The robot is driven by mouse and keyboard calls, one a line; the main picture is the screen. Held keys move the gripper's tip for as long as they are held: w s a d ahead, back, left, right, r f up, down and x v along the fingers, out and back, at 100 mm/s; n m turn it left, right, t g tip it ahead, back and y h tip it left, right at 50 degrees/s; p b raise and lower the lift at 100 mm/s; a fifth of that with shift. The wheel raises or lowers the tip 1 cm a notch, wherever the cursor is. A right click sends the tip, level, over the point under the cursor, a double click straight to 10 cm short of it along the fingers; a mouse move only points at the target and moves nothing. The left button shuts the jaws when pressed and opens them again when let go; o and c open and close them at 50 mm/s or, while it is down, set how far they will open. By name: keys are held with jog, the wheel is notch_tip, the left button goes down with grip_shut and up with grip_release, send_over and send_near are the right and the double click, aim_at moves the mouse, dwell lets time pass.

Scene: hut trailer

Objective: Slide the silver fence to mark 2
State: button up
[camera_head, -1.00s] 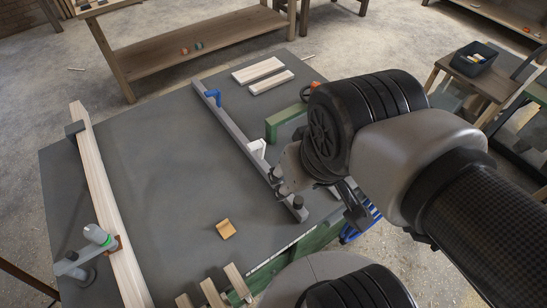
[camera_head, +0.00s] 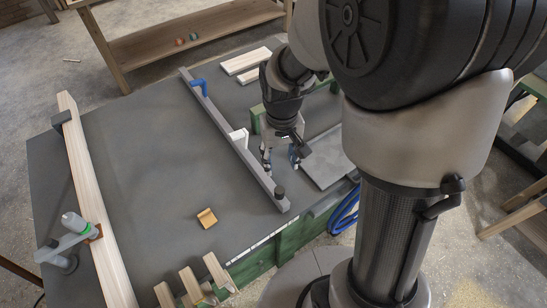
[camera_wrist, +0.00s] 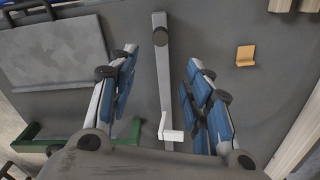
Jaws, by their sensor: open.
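The silver fence (camera_head: 232,140) is a long grey bar lying across the dark table, with a blue clamp (camera_head: 199,84) at its far end, a white bracket (camera_head: 239,137) midway and a black knob (camera_head: 279,192) at its near end. My gripper (camera_head: 281,165) is open, pointing down just right of the bar in the head view. In the wrist view my fingers (camera_wrist: 162,60) stand either side of the fence (camera_wrist: 164,85) with nothing between them gripped; its height above the bar is unclear. A pale scale strip (camera_head: 262,244) runs along the table's front edge; its marks are unreadable.
A grey plate (camera_head: 326,158) and green frame (camera_head: 256,121) lie right of the fence. A tan block (camera_head: 207,218) sits left, with open table around it. A long wooden board (camera_head: 90,190) lies at far left. Pale boards (camera_head: 246,60) lie at the back.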

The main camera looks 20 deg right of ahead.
aim_at(279, 189)
notch_tip(279, 189, down, 16)
jog(key=b, duration=0.5)
jog(key=shift+r, duration=0.1)
jog(key=shift+c, duration=0.5)
grip_shut()
